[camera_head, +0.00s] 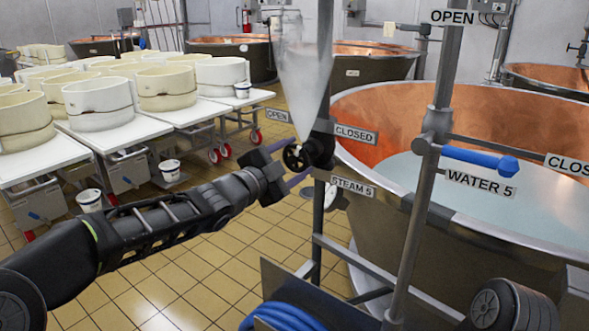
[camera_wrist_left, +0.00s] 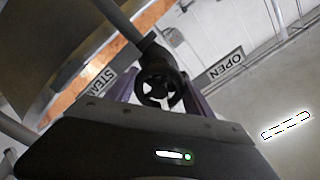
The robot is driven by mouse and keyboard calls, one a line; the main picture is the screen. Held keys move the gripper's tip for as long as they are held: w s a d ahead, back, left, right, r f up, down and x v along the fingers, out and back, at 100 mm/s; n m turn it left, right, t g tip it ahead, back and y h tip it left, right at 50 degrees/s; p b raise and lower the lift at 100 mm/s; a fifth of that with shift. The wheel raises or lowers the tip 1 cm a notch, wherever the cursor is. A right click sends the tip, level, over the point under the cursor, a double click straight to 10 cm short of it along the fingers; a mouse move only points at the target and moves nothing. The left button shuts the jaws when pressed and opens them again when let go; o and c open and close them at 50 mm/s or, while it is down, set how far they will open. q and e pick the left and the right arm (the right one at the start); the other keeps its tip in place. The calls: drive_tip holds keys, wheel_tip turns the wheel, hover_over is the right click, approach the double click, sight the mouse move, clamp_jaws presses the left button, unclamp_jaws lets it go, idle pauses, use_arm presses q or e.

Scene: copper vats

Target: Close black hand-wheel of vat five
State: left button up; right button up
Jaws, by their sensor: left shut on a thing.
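The black hand-wheel (camera_head: 295,157) sits on a valve on an upright pipe, above the STEAM 5 sign (camera_head: 346,183) and between the OPEN sign (camera_head: 278,115) and the CLOSED sign (camera_head: 356,136). My left gripper (camera_head: 293,163) reaches in from the left and is shut on the wheel, a finger on either side of it. In the left wrist view the spoked hand-wheel (camera_wrist_left: 159,92) lies between the two purple-grey fingers. Vat five (camera_head: 480,235) is a large copper-lined vat of pale liquid to the right. My right gripper is not seen.
A blue lever (camera_head: 480,160) marked WATER 5 stands on a nearer upright pipe (camera_head: 430,170). A coiled blue hose (camera_head: 285,317) hangs low in front. Tables with white moulds (camera_head: 100,100) stand left. Tiled floor (camera_head: 190,275) is open below my left arm.

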use_arm(q)
drive_tip(key=m+b, duration=0.2)
drive_tip(key=m, duration=0.2)
drive_tip(key=shift+f, duration=0.1)
drive_tip(key=shift+m+b, duration=0.7)
drive_tip(key=shift+m, duration=0.9)
drive_tip(key=o, duration=1.4)
drive_tip(key=shift+c, duration=0.2)
drive_tip(key=shift+r, duration=0.2)
drive_tip(key=v, duration=0.7)
drive_tip(key=shift+s+a, duration=0.25)
drive_tip(key=shift+s, duration=0.05)
